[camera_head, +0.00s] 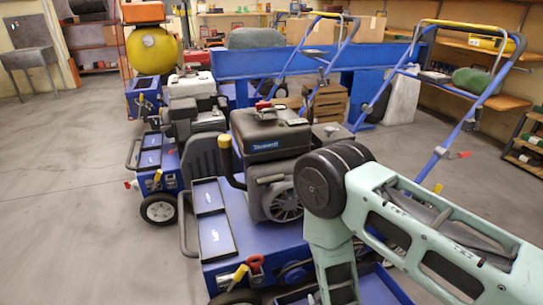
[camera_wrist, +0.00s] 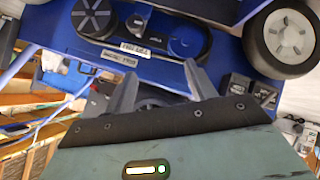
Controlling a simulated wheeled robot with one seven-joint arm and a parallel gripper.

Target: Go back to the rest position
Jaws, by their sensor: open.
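My gripper (camera_wrist: 162,85) shows in the wrist view with its two grey fingers apart. I see nothing held between them. Beyond the fingers is the blue body of a machine (camera_wrist: 225,55), with dark pulleys or covers and a white-hubbed wheel (camera_wrist: 290,35). I cannot tell how far the fingers are from it. In the head view my pale green arm is bent in front of the nearest blue aerator (camera_head: 260,240), which has a dark engine (camera_head: 268,140). My gripper is hidden or out of the picture there.
More blue machines stand in a row behind, one with a yellow round tank (camera_head: 152,50). Blue handlebars (camera_head: 440,95) rise at the right, close to my arm. Wooden shelves (camera_head: 500,100) line the right wall. A grey sink (camera_head: 32,60) stands far left. The floor at left (camera_head: 70,200) is clear.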

